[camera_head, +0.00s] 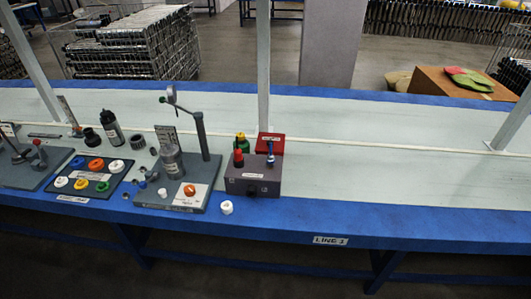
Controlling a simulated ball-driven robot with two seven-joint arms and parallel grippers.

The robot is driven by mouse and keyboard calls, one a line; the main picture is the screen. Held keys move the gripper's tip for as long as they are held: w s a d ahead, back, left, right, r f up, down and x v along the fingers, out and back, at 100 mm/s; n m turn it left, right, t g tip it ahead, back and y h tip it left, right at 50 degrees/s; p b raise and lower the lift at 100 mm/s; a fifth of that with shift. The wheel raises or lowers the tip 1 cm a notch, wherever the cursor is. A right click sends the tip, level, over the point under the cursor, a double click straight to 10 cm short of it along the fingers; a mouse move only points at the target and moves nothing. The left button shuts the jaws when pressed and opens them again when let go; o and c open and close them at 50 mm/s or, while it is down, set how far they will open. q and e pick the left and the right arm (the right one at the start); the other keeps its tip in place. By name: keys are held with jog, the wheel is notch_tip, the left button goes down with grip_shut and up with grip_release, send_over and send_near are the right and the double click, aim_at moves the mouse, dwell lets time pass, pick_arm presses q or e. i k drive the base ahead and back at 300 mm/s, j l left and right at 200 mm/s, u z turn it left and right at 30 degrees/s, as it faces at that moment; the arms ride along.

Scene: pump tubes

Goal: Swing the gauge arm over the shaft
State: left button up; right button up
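The gauge stand's dark post (202,135) rises from a grey base plate (146,196) left of the middle of the table. The thin gauge arm (184,108) reaches from the top of the post to the left and carries a small round gauge (171,94) at its end. Below it a grey cylindrical shaft housing (171,157) stands upright on the same plate, with a labelled upright piece (166,137) behind it. From this view I cannot tell whether the gauge is right above the shaft. Neither of my grippers shows.
A tray of colored rings (92,187) and a black bottle (111,128) are to the left. The table's right side (400,180) is clear.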

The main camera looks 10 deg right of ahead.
aim_at(171, 90)
jog(key=i+j+z, duration=0.25)
jog(key=j, duration=1.05)
jog(key=j+z, duration=0.3)
jog(key=j, duration=0.95)
